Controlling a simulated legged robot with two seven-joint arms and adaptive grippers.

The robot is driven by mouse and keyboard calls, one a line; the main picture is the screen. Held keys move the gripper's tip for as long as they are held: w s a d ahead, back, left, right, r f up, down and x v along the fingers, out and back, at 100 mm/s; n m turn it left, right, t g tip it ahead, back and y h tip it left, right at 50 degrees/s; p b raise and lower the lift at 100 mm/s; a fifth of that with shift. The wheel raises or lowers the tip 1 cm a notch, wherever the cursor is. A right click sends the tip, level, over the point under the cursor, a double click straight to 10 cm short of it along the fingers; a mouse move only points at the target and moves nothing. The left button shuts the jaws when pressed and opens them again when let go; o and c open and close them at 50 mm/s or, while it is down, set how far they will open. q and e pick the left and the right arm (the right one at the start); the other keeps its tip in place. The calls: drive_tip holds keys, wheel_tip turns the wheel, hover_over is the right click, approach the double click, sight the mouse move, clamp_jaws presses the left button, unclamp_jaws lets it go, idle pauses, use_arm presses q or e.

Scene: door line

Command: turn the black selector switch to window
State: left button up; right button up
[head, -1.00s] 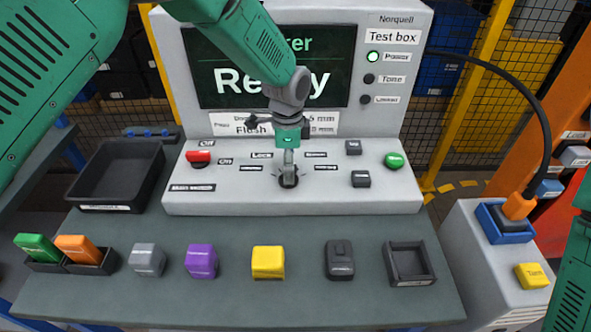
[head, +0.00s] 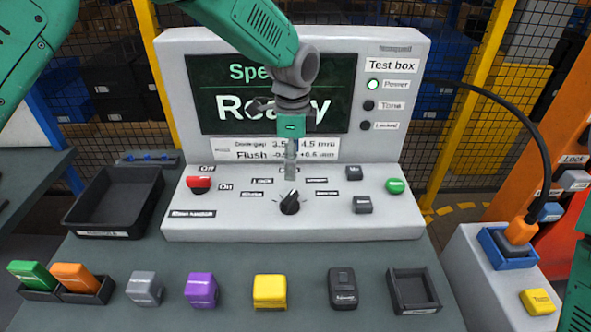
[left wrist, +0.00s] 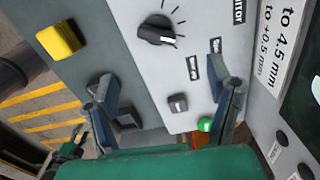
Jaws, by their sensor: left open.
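The black selector switch (head: 290,203) is a round knob on the sloped face of the grey test box (head: 400,217). Its white pointer mark leans slightly right of straight up in the head view. Small labels stand around it, mostly too small to read, so I cannot tell which one is window. The knob also shows in the left wrist view (left wrist: 157,30). My left gripper (head: 291,174) hangs above and behind the knob, apart from it, with its fingers pointing down. In the left wrist view its fingers (left wrist: 165,95) are spread and empty. My right gripper is out of view.
A red switch (head: 199,184), a green button (head: 395,186) and two dark buttons flank the knob. The screen (head: 230,85) stands behind. A black tray (head: 117,203) and several coloured blocks, including a yellow one (head: 269,291), lie on the bench. A black cable arcs at right.

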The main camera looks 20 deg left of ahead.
sight(288, 196)
use_arm(q)
drive_tip(key=f+m, duration=0.1)
drive_tip(key=f, duration=0.2)
drive_tip(key=f+m+p, duration=0.1)
drive_tip(key=f+m, duration=0.1)
drive_tip(key=f, duration=0.2)
drive_tip(key=a+f+m, duration=0.1)
drive_tip(key=f+m, duration=0.1)
drive_tip(key=f, duration=0.2)
drive_tip(key=shift+s+a+f+p, duration=0.1)
drive_tip(key=shift+s+p, duration=0.1)
drive_tip(key=shift+p, duration=0.15)
drive_tip(key=shift+d+f, duration=0.35)
drive_tip(key=shift+d, duration=0.2)
drive_tip(key=shift+a, duration=0.35)
drive_tip(key=c, duration=1.2)
drive_tip(key=shift+o, duration=0.2)
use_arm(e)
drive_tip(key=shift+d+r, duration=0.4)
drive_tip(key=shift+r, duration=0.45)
